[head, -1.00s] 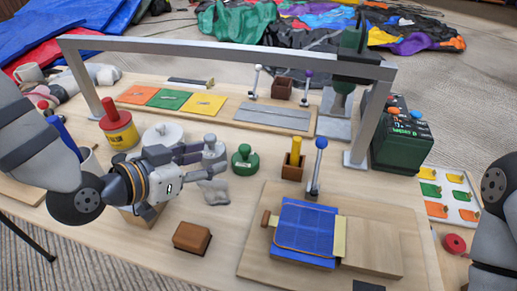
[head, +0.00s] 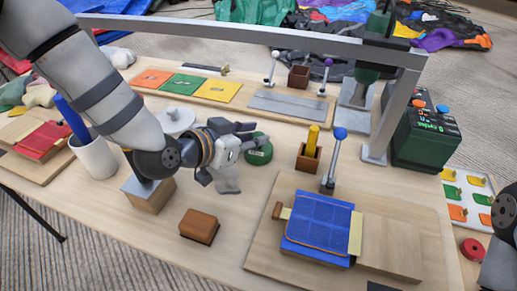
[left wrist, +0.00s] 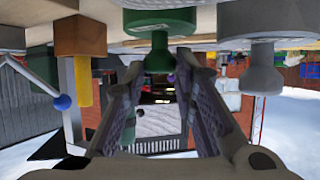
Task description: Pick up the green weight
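The green weight (head: 260,154) stands upright on the wooden table in the head view, partly hidden by my left gripper (head: 250,136). In the left wrist view, which appears upside down, the green weight (left wrist: 160,22) has its knob in line with the gap between the fingers of my left gripper (left wrist: 158,75). The fingers are spread, with space on each side of the knob, and hold nothing. I cannot tell how far the fingertips reach past the knob. My right gripper is out of view; only part of my right arm shows at the right edge.
A grey weight (left wrist: 262,50) stands close beside the green one. A brown block with a yellow peg (head: 309,153) stands to its right. A metal frame (head: 250,30) spans the table behind. A brown block (head: 199,226) lies in front.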

